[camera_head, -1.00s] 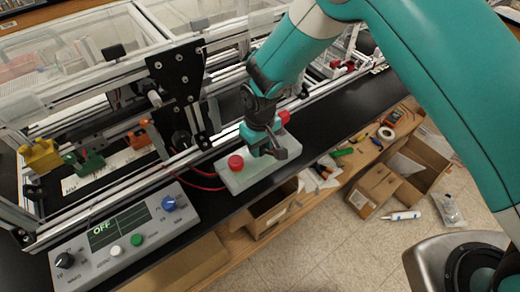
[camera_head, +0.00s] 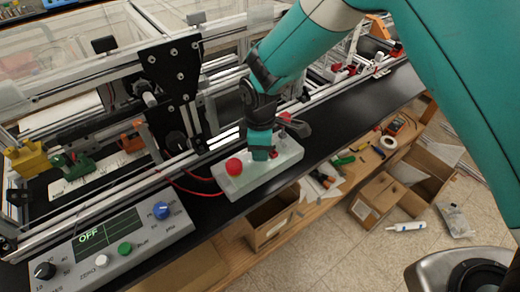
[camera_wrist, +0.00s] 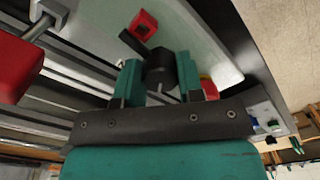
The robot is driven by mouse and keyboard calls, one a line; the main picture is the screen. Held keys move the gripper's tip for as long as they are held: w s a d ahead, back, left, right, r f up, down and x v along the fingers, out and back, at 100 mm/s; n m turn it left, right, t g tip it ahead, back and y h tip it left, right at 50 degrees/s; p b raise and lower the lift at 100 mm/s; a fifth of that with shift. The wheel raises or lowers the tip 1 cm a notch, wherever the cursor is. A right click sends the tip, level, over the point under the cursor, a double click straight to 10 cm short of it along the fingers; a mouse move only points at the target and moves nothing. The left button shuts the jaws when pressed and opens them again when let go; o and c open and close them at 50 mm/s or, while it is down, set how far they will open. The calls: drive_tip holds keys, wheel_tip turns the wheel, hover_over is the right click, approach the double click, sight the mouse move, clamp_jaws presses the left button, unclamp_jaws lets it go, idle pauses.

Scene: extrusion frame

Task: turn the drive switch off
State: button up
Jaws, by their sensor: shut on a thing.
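A pale control box (camera_head: 245,183) lies at the edge of the black bench, with a red round button (camera_head: 234,166) at its left end. My gripper (camera_head: 262,152) points down onto the right half of this box, close to a small red part (camera_head: 273,154). In the wrist view, my gripper (camera_wrist: 159,72) is shut on a black round knob (camera_wrist: 160,68), which I take for the drive switch. A short black bar reaches from the knob toward a red square part (camera_wrist: 143,22). The fingers hide the knob in the head view.
A grey panel (camera_head: 150,246) at the lower left has a display (camera_head: 107,233) reading OFF, knobs and buttons. The aluminium frame (camera_head: 195,150) runs behind the box. Red cables (camera_head: 195,188) lie left of it. Cardboard boxes (camera_head: 376,196) stand below the bench.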

drive_tip(key=shift+n, duration=0.7)
drive_tip(key=o, duration=0.9)
wheel_tip(320, 180, up, 18)
drive_tip(key=b, duration=0.3)
drive_tip(key=shift+f+b, duration=0.25)
drive_tip(key=shift+b, duration=0.15)
drive_tip(key=s+d+r+m+y, duration=0.1)
drive_tip(key=s+d+m, duration=0.3)
drive_tip(key=s, duration=0.3)
drive_tip(key=s+d+r+m+y, duration=0.1)
drive_tip(key=s+d+m, duration=0.2)
drive_tip(key=s, duration=0.5)
drive_tip(key=s+d+r+m+y, duration=0.1)
drive_tip(key=s+d+m+y, duration=0.1)
drive_tip(key=s+d+m, duration=0.2)
drive_tip(key=shift+s+d+r+m, duration=0.15)
drive_tip(key=shift+s+d, duration=0.4)
drive_tip(key=shift+s, duration=0.3)
drive_tip(key=shift+s+d+m, duration=0.15)
drive_tip(key=shift+s+d, duration=0.4)
drive_tip(key=shift+s, duration=0.25)
